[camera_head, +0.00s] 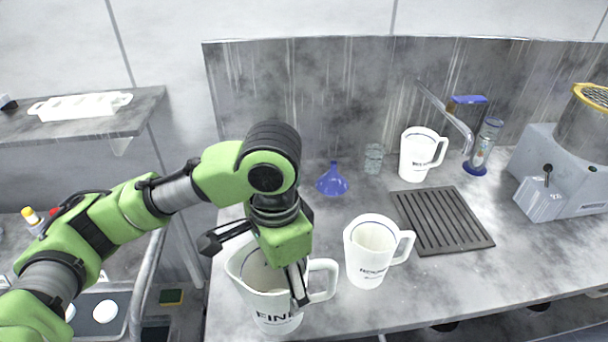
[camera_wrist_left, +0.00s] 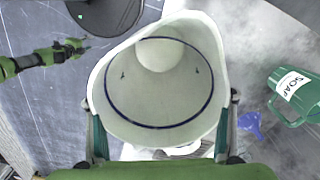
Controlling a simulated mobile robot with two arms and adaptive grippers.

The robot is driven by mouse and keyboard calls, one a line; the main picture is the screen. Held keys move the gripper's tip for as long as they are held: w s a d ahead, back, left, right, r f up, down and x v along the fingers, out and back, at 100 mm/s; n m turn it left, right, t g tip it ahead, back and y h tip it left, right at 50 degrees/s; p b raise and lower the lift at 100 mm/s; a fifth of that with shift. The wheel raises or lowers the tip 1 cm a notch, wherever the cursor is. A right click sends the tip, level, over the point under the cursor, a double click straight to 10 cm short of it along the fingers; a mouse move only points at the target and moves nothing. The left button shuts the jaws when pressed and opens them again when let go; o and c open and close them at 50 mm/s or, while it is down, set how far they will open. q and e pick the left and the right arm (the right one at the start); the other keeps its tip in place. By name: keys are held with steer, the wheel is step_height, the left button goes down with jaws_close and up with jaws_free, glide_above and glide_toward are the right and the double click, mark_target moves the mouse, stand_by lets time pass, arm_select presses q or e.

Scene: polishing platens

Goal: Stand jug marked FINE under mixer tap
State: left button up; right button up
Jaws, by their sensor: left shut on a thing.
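The white jug marked FINE (camera_head: 272,298) is at the front left of the bench, its handle to the right. My left gripper (camera_head: 254,264) is shut on it, fingers on either side of its body. In the left wrist view the jug's open mouth (camera_wrist_left: 158,95) fills the middle, between the two fingers (camera_wrist_left: 160,138). I cannot tell whether its base touches the bench. The mixer tap (camera_head: 448,118), with a blue lever, is on the back wall at right, above the slatted drain (camera_head: 440,222). My right gripper (camera_wrist_left: 70,50) seems to show small in the left wrist view.
A second lettered jug (camera_head: 369,262) stands right of FINE; another white jug (camera_head: 414,160) stands near the tap. A blue funnel (camera_head: 332,182), a glass (camera_head: 374,158) and a cylinder (camera_head: 482,148) stand behind. A green SOAP jug (camera_wrist_left: 305,98) shows in the wrist view. The drain is clear.

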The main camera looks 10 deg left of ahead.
arm_select(q)
steer(key=s+a+f+n+b, duration=0.1)
steer(key=a+f+n, duration=0.3)
steer(key=a+n, duration=0.5)
steer(key=shift+s+a+f+n+b, duration=0.2)
steer(key=shift+a+f+n+b, duration=0.15)
steer(key=shift+n+b, duration=0.35)
stand_by(0.4)
